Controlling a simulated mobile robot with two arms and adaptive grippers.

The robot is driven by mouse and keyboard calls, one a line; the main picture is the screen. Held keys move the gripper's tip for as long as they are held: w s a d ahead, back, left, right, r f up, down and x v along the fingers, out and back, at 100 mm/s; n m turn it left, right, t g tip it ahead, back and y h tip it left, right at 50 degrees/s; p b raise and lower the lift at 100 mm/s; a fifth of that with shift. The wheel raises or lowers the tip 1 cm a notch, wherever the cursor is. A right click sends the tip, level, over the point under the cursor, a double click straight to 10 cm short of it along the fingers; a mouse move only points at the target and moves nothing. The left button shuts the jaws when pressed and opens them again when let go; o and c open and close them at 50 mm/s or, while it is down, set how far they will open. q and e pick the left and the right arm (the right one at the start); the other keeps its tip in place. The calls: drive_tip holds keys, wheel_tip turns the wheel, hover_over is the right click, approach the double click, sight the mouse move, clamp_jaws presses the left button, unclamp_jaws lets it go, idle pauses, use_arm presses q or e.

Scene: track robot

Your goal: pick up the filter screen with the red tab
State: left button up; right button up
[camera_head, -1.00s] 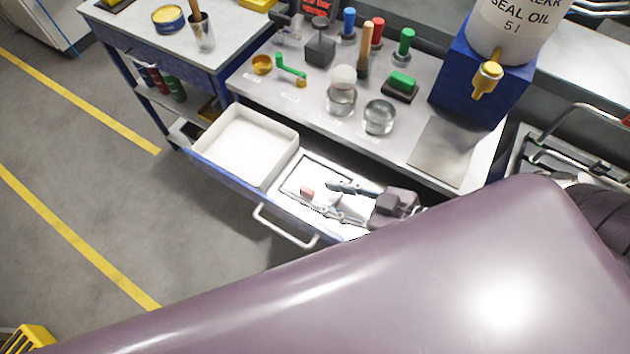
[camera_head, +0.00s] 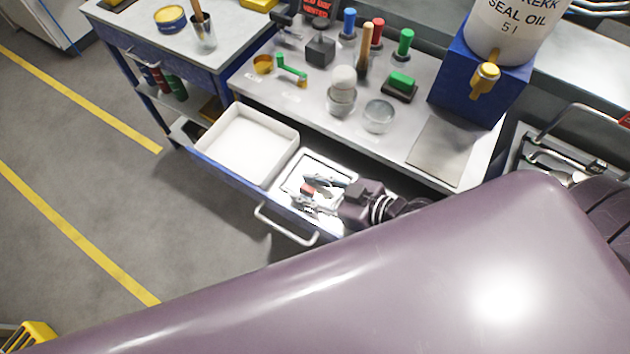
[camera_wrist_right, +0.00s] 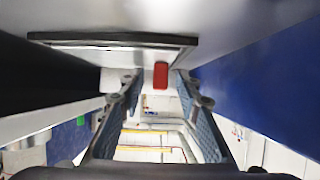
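The filter screen (camera_head: 330,158) lies in the open drawer, a flat pale panel with a dark frame. It also shows in the right wrist view (camera_wrist_right: 120,39). Its red tab (camera_head: 308,190) is small and shows between the fingers in the right wrist view (camera_wrist_right: 160,75). My right gripper (camera_head: 311,193) is over the drawer at the tab's side of the screen. Its fingers (camera_wrist_right: 156,90) are apart, one on each side of the tab, with gaps showing. I cannot tell how far the fingertips reach past the tab. My left gripper is not in view.
A white tray (camera_head: 291,142) fills the drawer's left part. The drawer handle (camera_head: 285,228) faces the floor. The bench top (camera_head: 300,100) above carries glass bowls, coloured-handled tools and a blue stand (camera_head: 480,82) with an oil container. My own large arm link covers the lower right.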

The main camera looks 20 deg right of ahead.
clamp_jaws()
drive_tip(key=shift+r, duration=0.1)
